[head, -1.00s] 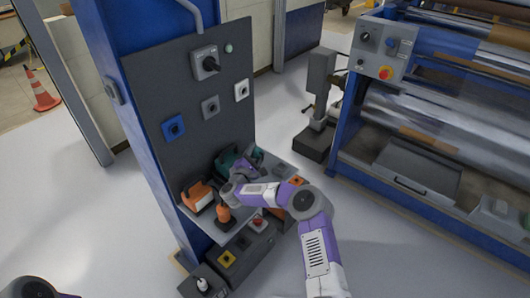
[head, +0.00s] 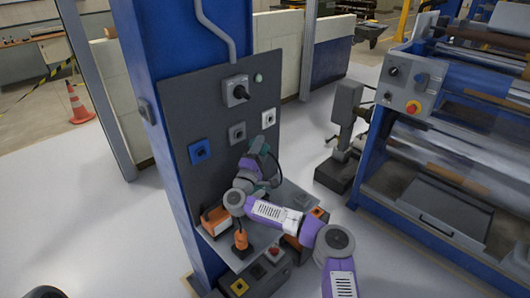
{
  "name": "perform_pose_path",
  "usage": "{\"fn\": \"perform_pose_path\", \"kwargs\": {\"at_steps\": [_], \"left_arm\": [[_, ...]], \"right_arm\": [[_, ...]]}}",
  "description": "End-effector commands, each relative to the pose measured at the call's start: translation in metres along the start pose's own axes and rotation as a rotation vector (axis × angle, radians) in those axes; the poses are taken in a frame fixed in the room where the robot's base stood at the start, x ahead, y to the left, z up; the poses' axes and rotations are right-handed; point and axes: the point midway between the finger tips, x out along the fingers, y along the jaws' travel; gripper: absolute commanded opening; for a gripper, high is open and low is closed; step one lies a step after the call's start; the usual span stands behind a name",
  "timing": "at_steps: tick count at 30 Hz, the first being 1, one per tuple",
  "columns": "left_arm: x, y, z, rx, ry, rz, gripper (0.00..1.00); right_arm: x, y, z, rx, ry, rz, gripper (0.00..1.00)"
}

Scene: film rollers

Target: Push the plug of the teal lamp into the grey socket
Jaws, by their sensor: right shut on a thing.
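The grey socket (head: 237,132) is on the dark upright panel, between a blue socket (head: 200,150) and a white socket (head: 268,118). My right gripper (head: 254,157) is raised in front of the panel, below and right of the grey socket. It is shut on the teal plug (head: 258,146), which is apart from the grey socket in the picture; its depth from the panel is unclear. A dark cable (head: 281,166) curves down from the plug. The teal lamp (head: 271,182) on the shelf is mostly hidden by my right arm. My left gripper is out of view.
An orange lamp (head: 217,220) and an upright orange plug (head: 240,241) stand on the shelf's left part. A rotary switch (head: 236,90) juts out above the sockets.

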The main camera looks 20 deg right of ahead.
Motion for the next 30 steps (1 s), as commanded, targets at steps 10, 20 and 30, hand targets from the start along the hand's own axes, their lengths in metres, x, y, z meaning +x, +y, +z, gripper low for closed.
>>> {"fn": "perform_pose_path", "kwargs": {"at_steps": [10, 20, 30], "left_arm": [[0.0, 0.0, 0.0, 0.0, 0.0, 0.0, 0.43], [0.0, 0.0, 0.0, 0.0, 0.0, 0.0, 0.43], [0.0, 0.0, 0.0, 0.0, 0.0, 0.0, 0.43]], "right_arm": [[0.013, 0.0, -0.033, 0.001, -0.001, -0.001, 0.11], [0.02, 0.0, -0.051, 0.0, 0.001, 0.0, 0.11], [0.021, 0.0, -0.052, -0.001, 0.001, 0.0, 0.11]]}}
